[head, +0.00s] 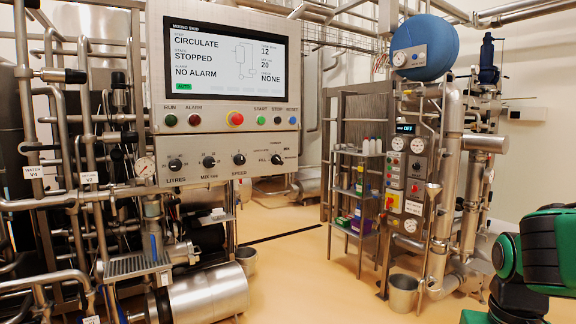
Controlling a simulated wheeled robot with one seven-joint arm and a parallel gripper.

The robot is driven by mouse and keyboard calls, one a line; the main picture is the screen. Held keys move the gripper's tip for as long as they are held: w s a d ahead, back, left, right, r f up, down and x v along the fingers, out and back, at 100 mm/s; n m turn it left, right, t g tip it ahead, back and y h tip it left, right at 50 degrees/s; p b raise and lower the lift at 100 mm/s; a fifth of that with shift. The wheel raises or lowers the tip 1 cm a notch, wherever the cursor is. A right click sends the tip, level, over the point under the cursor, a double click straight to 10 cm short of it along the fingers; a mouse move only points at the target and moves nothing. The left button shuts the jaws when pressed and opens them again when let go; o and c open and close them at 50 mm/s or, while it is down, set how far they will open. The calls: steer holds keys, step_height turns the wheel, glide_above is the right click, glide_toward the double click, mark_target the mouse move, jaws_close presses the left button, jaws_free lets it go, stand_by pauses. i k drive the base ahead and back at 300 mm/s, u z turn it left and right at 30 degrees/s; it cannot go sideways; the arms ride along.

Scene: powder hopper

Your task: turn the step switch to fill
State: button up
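The mixing skid panel (223,135) hangs at the upper left centre in the head view. The step switch (277,159) is the black rotary knob at the panel's lower right, with several small position labels around it; "FILL" is at its lower left. The knob's exact pointing is too small to tell. The panel screen (226,58) reads CIRCULATE, STOPPED, NO ALARM, with a green AUTO box. Green and black links of my arm show at the right edge, well apart from the panel. My gripper is out of view.
Other knobs, litres (175,164), mix time (209,162) and speed (239,159), sit left of the switch; buttons line the row above. Pipes and a steel tank (208,293) fill the lower left. A shelf rack (357,205) stands right of centre. The middle floor is clear.

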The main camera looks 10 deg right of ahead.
mark_target(276, 160)
steer(key=i, duration=0.95)
steer(key=u, duration=0.05)
